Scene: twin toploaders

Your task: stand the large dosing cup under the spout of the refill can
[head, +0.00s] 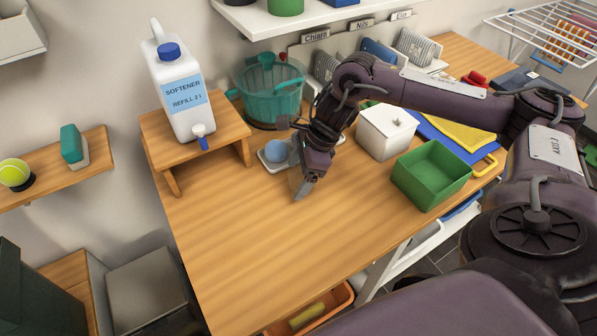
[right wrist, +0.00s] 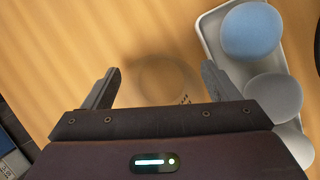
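The refill can (head: 178,90) is a white jug with a blue cap and a "SOFTENER REFILL 2 l" label. It stands on a small wooden stand (head: 222,131). Its blue-tipped spout (head: 200,138) overhangs the stand's front edge, with bare table below. My right gripper (head: 300,188) is low over the table, right of the stand. In the right wrist view its fingers are spread either side of a faint, clear round cup (right wrist: 165,75) with small dark marks, apparently the dosing cup. Gaps show beside the cup. The head view barely shows it. My left gripper is out of view.
A pale tray (right wrist: 209,30) with a blue ball (right wrist: 252,30) and grey balls lies close beside the right finger. The front left table is clear.

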